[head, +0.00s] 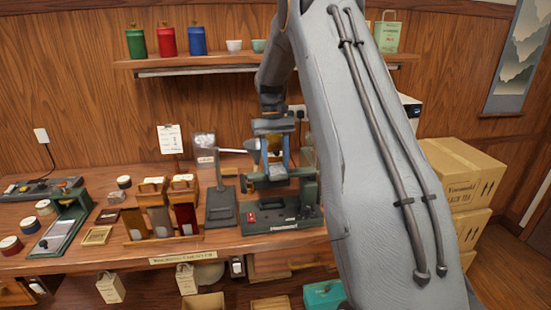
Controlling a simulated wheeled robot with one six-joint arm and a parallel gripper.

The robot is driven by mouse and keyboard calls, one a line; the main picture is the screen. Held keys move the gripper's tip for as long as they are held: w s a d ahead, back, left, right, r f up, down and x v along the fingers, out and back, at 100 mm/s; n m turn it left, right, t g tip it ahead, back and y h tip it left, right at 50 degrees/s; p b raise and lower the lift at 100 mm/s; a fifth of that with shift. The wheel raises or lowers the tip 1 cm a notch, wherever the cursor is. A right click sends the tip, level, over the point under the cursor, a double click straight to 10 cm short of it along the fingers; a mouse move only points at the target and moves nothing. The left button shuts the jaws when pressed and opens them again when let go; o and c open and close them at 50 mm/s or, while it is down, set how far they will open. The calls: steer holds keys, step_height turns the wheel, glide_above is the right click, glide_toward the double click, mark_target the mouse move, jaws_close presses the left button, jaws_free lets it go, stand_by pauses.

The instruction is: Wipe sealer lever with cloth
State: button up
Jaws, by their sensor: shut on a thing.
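The green sealer (284,216) stands on the wooden counter, with a red switch on its front. A lever with a pale handle (232,150) sticks out to the left at the height of my gripper. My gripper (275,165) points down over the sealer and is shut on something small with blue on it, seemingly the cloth. The cloth's outline is hard to make out at this size. Whether it touches the lever I cannot tell. My arm hides the area to the right of the sealer.
A grey stand (221,205) is close left of the sealer. A wooden rack of packets (160,220) and a green scale-like device (62,225) are farther left. A shelf (190,65) with canisters runs above. Cardboard boxes (460,180) are stacked at right.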

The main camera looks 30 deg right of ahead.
mark_target(270, 164)
steer(key=shift+s+a+f, duration=0.15)
steer(key=shift+s+f, duration=0.05)
steer(key=shift+s, duration=0.15)
steer(key=shift+w+a, duration=0.25)
steer(key=shift+a, duration=0.5)
steer(key=w, duration=0.2)
steer(key=w+d+b, duration=0.1)
steer(key=w, duration=0.1)
steer(key=shift+d+r, duration=0.1)
steer(key=shift+r, duration=0.15)
steer(key=shift+r, duration=0.1)
steer(key=shift+r+p, duration=1.1)
steer(key=shift+r, duration=1.05)
steer(key=shift+r+p, duration=0.3)
steer(key=shift+r, duration=0.45)
steer(key=shift+c, duration=1.3)
steer(key=shift+r, duration=0.15)
